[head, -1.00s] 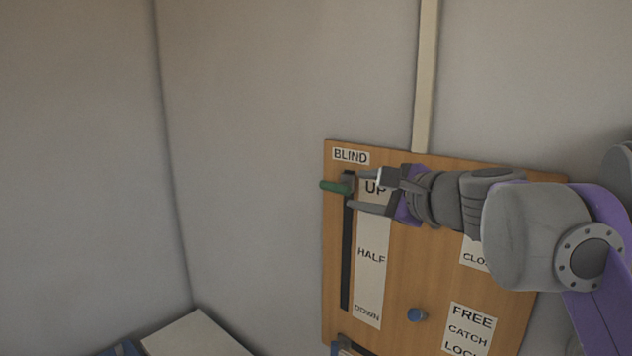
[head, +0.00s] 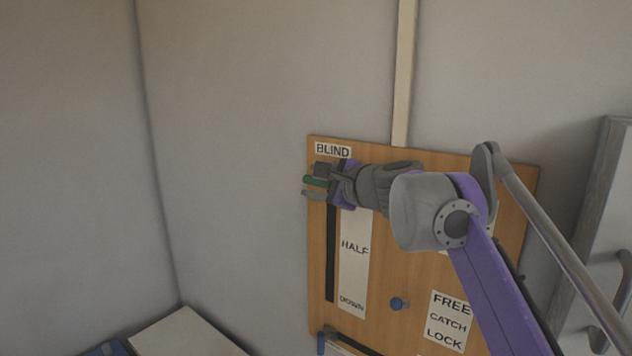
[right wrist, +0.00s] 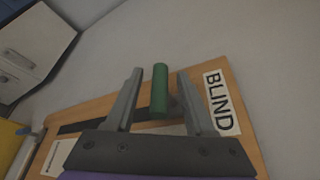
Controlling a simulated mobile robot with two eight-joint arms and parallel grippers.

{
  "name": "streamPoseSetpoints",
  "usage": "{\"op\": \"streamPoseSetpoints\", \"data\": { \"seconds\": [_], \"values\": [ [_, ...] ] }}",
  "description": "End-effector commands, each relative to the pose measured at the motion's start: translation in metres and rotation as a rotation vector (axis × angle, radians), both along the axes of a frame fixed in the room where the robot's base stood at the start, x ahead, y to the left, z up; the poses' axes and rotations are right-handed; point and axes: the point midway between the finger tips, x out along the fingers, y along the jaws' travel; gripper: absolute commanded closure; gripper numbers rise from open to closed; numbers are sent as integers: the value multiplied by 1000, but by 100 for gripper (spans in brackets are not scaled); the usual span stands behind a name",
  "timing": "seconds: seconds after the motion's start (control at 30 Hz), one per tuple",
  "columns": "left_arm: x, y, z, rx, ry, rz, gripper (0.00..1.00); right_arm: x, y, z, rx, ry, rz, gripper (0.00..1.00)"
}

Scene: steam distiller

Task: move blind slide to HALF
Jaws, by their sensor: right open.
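The blind slide's green handle (head: 317,182) is at the top of its dark vertical slot (head: 330,255), at the UP end, under the BLIND label (head: 332,150). The HALF mark (head: 354,248) is lower on the white scale strip; my gripper covers the UP mark. My right gripper (head: 312,182) is open around the handle. In the right wrist view, the green handle (right wrist: 160,90) stands between the two fingers of the right gripper (right wrist: 155,92), with a gap on both sides. My left gripper is not in view.
The wooden board (head: 390,270) is on the wall. It also bears a blue knob (head: 399,304) and a FREE/CATCH/LOCK label (head: 447,322). A grey panel with a handle (head: 620,280) is at the right. A pale box top (head: 185,335) is at lower left.

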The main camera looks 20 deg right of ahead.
Motion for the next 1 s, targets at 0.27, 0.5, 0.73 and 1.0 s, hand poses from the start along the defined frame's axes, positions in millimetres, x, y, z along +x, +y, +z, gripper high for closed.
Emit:
{"op": "streamPoseSetpoints", "data": {
  "seconds": [0.27,0.5,0.73,1.0],
  "values": [
    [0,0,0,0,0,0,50,0,0,0,0,0,0,87],
    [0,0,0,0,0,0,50,0,0,0,0,0,0,100],
    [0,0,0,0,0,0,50,0,0,0,1,0,0,100],
    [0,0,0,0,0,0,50,0,0,0,1,0,1,100]
  ]
}}
